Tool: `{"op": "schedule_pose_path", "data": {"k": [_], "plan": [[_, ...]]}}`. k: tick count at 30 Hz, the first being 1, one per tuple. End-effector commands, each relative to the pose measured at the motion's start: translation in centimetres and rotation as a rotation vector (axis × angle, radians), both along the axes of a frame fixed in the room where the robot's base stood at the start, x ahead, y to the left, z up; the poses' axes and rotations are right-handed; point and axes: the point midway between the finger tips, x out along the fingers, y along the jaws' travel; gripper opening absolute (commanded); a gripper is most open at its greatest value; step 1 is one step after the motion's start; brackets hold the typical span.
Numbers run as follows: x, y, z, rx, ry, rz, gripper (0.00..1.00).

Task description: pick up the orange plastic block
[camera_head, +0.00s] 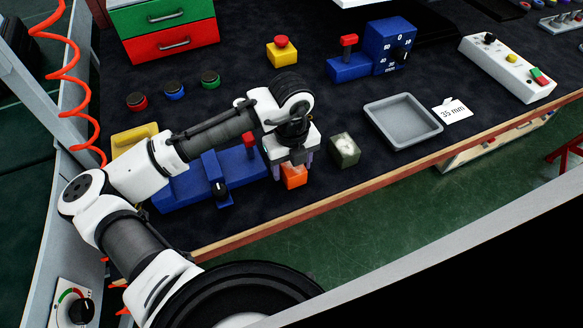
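The orange plastic block (293,181) sits on the dark table top near the front edge. My gripper (292,172) points down right over it, with one finger at its left and one at its right. The fingers stand beside the block's upper part, and the palm hides its top. I cannot tell whether the fingers touch the block or leave a gap.
A grey-green block (344,150) and a grey tray (403,121) stand to the right. A blue device (187,187) with a black knob is close on the left. Behind are round buttons (174,91), a yellow emergency-stop box (282,52) and drawers (170,40). The wooden table edge (330,201) is near.

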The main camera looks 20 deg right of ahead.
Motion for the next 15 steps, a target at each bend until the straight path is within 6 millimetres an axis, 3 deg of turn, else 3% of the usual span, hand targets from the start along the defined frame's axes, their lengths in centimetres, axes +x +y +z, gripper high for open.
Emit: {"op": "schedule_pose_path", "data": {"k": [1, 8, 15], "plan": [[0.00, 0.00, 0.01, 0.000, 0.000, 0.000, 0.53], [0.00, 0.00, 0.03, 0.000, 0.000, 0.000, 0.22], [0.01, 0.00, 0.09, 0.000, -0.001, 0.000, 0.20]]}}
